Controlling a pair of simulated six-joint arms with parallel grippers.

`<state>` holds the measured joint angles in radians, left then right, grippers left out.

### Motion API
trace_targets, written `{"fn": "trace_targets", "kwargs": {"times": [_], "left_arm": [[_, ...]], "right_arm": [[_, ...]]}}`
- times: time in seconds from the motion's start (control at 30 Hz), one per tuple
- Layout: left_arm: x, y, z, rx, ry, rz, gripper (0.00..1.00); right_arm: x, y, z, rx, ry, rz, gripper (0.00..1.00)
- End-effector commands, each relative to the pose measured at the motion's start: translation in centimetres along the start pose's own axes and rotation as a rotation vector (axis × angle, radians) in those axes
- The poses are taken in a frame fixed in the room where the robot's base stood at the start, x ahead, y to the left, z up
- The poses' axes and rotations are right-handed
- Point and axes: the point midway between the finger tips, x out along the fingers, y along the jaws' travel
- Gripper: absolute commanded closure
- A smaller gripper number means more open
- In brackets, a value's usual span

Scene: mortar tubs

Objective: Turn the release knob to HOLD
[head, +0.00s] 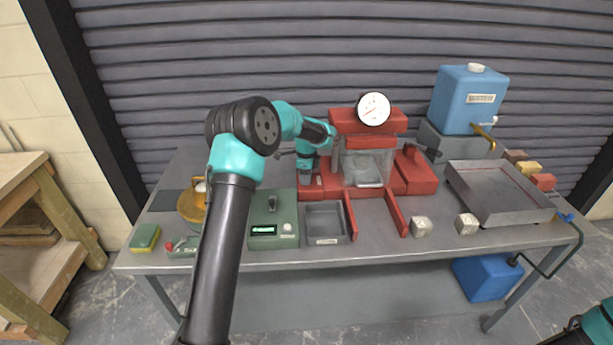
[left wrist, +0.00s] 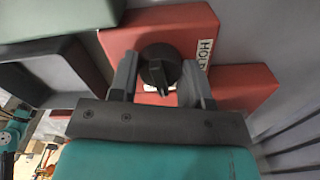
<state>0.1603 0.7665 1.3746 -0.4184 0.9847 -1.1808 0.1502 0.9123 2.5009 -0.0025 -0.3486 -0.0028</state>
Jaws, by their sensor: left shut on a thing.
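The release knob (left wrist: 160,67) is a round black knob on a red block (left wrist: 190,22) of the press. My left gripper (left wrist: 159,80) is shut on the knob, one finger on each side. The knob's ridge points down toward my wrist in the left wrist view, at a white label mostly hidden behind it. A white HOLD label (left wrist: 204,54) stands to the right of the knob, partly covered by the finger. In the head view my left gripper (head: 305,178) reaches down at the left side of the red press (head: 367,122), and the knob is hidden there.
A green box with a display (head: 272,232) and a grey tray (head: 324,222) stand in front of the gripper. Two pale cubes, one of them here (head: 421,227), a metal tray (head: 498,192) and a blue water tank (head: 467,98) stand to the right.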

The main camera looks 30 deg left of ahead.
Motion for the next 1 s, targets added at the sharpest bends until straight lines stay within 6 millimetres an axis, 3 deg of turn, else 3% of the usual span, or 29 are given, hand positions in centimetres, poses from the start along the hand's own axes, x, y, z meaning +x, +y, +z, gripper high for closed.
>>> {"fn": "trace_targets", "kwargs": {"times": [1.0], "left_arm": [[-0.05,-0.01,0.0,-0.9,0.0,-0.001,0.8]], "right_arm": [[0.0,0.0,0.0,0.0,0.0,0.0,0.57]]}}
